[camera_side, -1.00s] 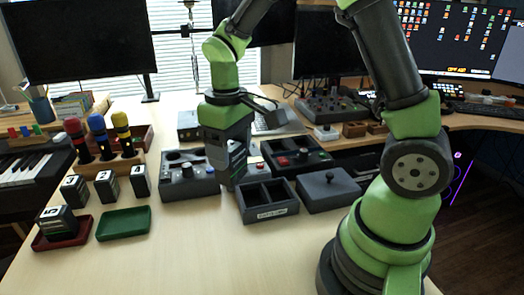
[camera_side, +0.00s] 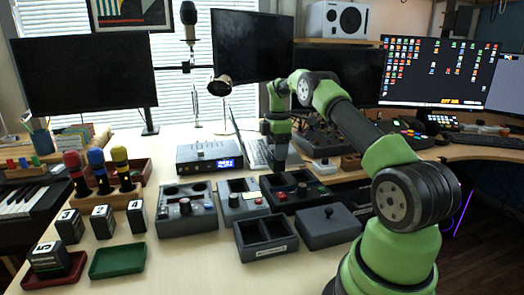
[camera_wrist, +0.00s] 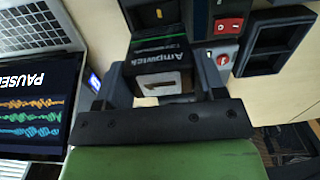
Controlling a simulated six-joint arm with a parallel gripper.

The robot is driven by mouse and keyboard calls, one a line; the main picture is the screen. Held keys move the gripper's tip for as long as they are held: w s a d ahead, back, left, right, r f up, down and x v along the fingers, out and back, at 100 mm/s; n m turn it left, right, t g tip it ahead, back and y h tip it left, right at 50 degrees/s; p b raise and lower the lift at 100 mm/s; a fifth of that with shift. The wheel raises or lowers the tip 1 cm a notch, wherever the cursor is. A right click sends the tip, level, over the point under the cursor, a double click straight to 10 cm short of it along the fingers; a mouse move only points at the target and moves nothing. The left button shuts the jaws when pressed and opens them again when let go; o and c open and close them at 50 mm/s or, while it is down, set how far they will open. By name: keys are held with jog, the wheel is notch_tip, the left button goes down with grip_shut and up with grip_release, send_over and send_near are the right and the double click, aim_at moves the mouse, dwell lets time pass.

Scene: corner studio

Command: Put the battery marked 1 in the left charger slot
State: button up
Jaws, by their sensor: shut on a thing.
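The battery marked 1 (camera_wrist: 160,58) is dark, with a green stripe and a white end carrying the 1. It sits between the fingers of my gripper (camera_wrist: 160,88), which is shut on it. In the side view my gripper (camera_side: 278,162) is in front of the laptop, behind the row of grey devices; the battery is hard to make out there.
Batteries (camera_side: 103,222) stand at the left, and one marked 5 (camera_side: 48,258) is in a red tray. A green tray (camera_side: 118,262) is empty. The laptop (camera_side: 255,153) lies behind.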

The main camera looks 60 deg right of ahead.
aim_at(277, 168)
jog(key=shift+d+f, duration=0.1)
jog(key=shift+f, duration=2.75)
jog(key=shift+f, duration=0.55)
jog(key=o, duration=0.8)
jog(key=shift+s+f, duration=0.1)
jog(key=shift+r, duration=5.55)
